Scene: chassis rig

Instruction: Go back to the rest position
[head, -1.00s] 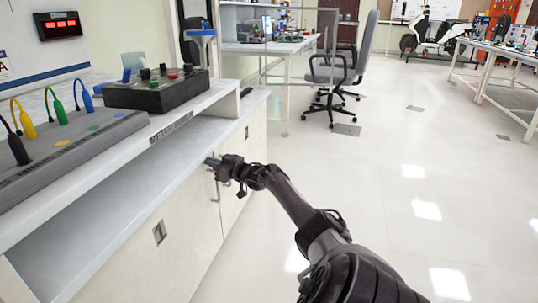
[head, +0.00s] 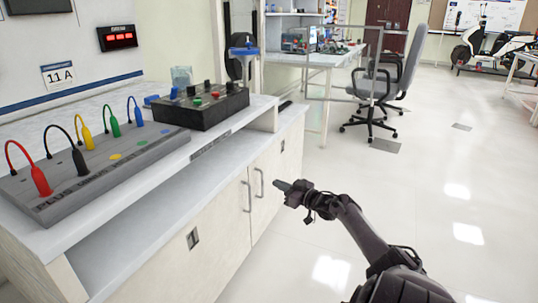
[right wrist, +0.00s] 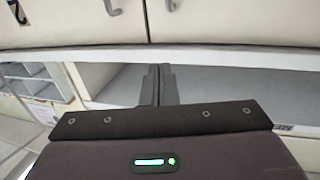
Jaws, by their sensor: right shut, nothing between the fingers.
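My right gripper (head: 282,186) is in front of the white cabinet in the head view, to the right of its door handles. It is shut and empty. Its closed fingers also show in the right wrist view (right wrist: 158,85), with the cabinet's open shelf behind them. It appears apart from the cabinet. My right arm reaches in from the lower right corner. My left gripper does not show in either view.
The cabinet counter (head: 100,238) runs along the left. A grey board with coloured plugs (head: 95,170) and a black control box (head: 200,106) stand on it. A grey office chair (head: 385,85) stands farther back. The floor (head: 450,200) on the right is clear.

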